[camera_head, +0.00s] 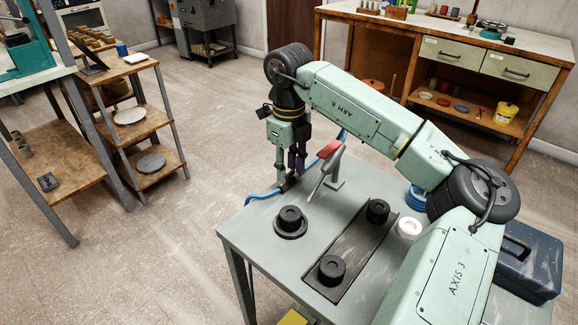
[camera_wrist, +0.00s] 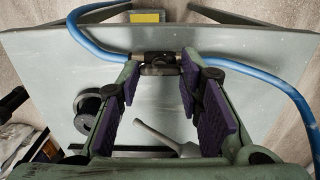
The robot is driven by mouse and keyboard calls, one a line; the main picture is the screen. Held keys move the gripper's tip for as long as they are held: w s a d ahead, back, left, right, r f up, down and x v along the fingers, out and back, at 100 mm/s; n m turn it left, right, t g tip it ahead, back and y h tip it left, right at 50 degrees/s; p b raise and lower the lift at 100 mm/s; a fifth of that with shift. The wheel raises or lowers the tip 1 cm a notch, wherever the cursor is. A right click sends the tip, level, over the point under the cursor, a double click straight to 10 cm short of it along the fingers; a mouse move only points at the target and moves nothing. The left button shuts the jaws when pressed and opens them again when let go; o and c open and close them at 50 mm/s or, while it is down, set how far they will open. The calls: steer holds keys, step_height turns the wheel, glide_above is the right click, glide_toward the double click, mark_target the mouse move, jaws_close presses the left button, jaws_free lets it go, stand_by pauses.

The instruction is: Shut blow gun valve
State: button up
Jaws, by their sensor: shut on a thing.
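The blow gun valve (camera_wrist: 158,58) is a small dark fitting with metal ends, in line with a blue hose (camera_wrist: 232,67) near the table edge in the wrist view. My gripper (camera_wrist: 160,72) has its purple-padded fingers on either side of the valve's dark handle and is shut on it. In the head view my gripper (camera_head: 291,172) points down at the table's far left corner, and its fingers hide most of the valve. The blow gun (camera_head: 326,168), grey with a red lever, stands just right of the gripper. Its grey shape shows partly in the wrist view (camera_wrist: 165,137).
The grey table (camera_head: 270,258) holds several black round parts, one on a disc (camera_head: 290,221) and others on a dark plate (camera_head: 352,250). A white ring (camera_head: 409,227), blue coil (camera_head: 415,198) and blue toolbox (camera_head: 530,258) are at right. Floor left of the table is clear.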

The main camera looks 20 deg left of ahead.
steer(key=shift+f+m+b, duration=0.1)
steer(key=shift+m+b, duration=0.2)
steer(key=shift+m, duration=0.1)
steer(key=m+b, duration=0.2)
steer(key=m, duration=0.2)
steer(key=m+b, duration=0.2)
steer(key=m, duration=0.2)
steer(key=m+b, duration=0.1)
steer(key=m, duration=0.4)
steer(key=shift+b, duration=0.4)
steer(key=shift+m+b, duration=0.6)
steer(key=shift+m, duration=1.4)
steer(key=o, duration=1.2)
steer(key=shift+c, duration=0.2)
